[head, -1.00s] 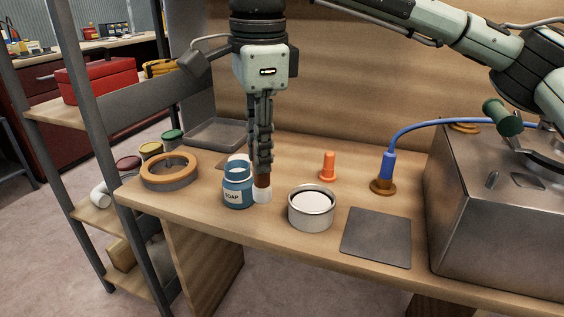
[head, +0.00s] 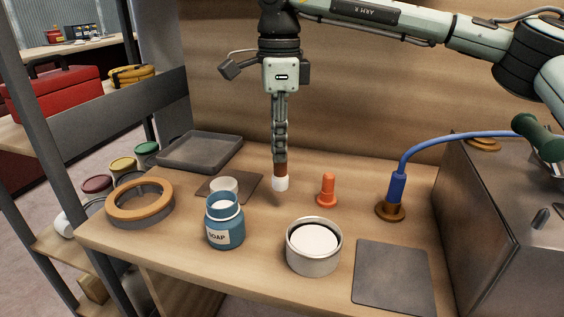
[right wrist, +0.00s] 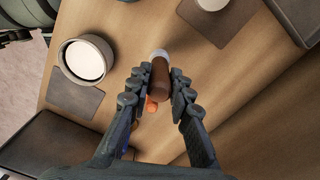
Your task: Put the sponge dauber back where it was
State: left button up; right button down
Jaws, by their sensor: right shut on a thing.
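The sponge dauber (head: 280,183) has a brown handle and a white tip. My right gripper (head: 280,158) points straight down and is shut on its handle. The dauber hangs upright, white tip down, apparently a little above the table; a shadow lies in front of it. In the right wrist view the brown handle (right wrist: 160,76) lies between the two fingers (right wrist: 159,92), with the white tip beyond. The blue soap jar (head: 225,228) stands open in front and to the left. My left gripper is out of view.
A brown mat (head: 247,188) with a white round piece (head: 224,186) lies left of the dauber. An orange peg (head: 327,190), a blue-cabled plug (head: 397,188), a tin (head: 314,258) and a dark plate (head: 394,278) stand or lie to the right. A grey tray (head: 200,150) is behind left.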

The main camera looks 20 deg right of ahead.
jog(key=shift+w+d+f, duration=0.4)
jog(key=shift+w+d, duration=0.05)
jog(key=shift+d, duration=0.05)
notch_tip(320, 180, down, 4)
jog(key=shift+r, duration=0.1)
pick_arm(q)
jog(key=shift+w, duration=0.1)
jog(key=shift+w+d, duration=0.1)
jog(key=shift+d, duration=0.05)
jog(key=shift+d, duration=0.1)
pick_arm(e)
jog(key=c, duration=1.4)
grip_release()
jog(key=shift+o, duration=0.2)
notch_tip(320, 180, up, 11)
jog(key=shift+f, duration=0.1)
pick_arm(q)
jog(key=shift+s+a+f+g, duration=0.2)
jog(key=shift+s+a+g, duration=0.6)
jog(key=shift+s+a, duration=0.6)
pick_arm(e)
jog(key=shift+r, duration=0.6)
